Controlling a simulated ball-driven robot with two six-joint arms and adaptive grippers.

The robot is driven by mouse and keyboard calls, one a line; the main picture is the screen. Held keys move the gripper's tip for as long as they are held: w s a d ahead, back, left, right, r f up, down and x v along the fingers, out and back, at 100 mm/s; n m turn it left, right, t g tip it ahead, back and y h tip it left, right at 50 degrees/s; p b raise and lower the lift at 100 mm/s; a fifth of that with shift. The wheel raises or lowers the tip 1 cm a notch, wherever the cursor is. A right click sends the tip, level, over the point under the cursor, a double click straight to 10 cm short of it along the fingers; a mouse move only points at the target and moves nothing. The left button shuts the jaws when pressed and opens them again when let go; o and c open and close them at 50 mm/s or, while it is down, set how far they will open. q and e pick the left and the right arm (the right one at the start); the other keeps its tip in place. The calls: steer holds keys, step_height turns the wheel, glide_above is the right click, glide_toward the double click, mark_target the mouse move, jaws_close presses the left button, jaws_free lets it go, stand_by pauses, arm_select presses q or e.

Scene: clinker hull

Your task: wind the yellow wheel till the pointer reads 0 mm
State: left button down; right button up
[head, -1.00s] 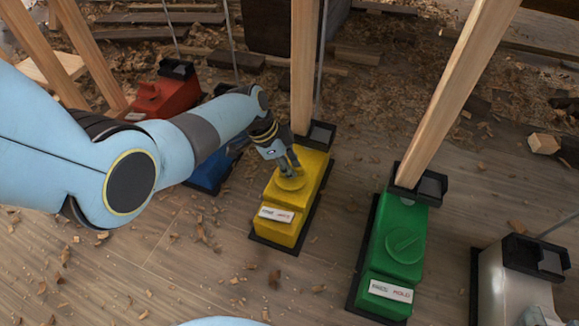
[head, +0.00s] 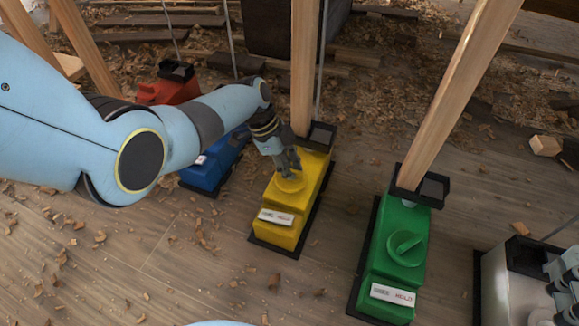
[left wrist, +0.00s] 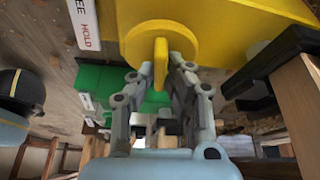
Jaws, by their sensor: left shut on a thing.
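The yellow wheel (head: 290,183) is a round disc on top of the yellow box (head: 277,215). My left gripper (head: 291,170) is at the wheel from above. In the left wrist view, the wheel (left wrist: 185,35) has a raised yellow ridge (left wrist: 160,60) between the two fingers of my left gripper (left wrist: 160,75), which is shut on it. The gripper partly hides the wheel in the head view. I cannot make out a pointer or a millimetre scale. Grey fingers of my right gripper (head: 565,285) show at the right edge, partly cut off; their opening is unclear.
A wooden post (head: 304,65) rises behind the yellow box. A green box (head: 393,260) with its own knob stands to the right, beside a grey box (head: 505,285). Blue (head: 208,175) and red (head: 168,90) boxes stand to the left. Shavings litter the floor.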

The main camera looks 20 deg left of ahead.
arm_select(q)
steer(key=c, duration=1.4)
jaws_free()
steer(key=shift+o, duration=0.2)
steer(key=v, duration=1.2)
steer(key=shift+d, duration=0.1)
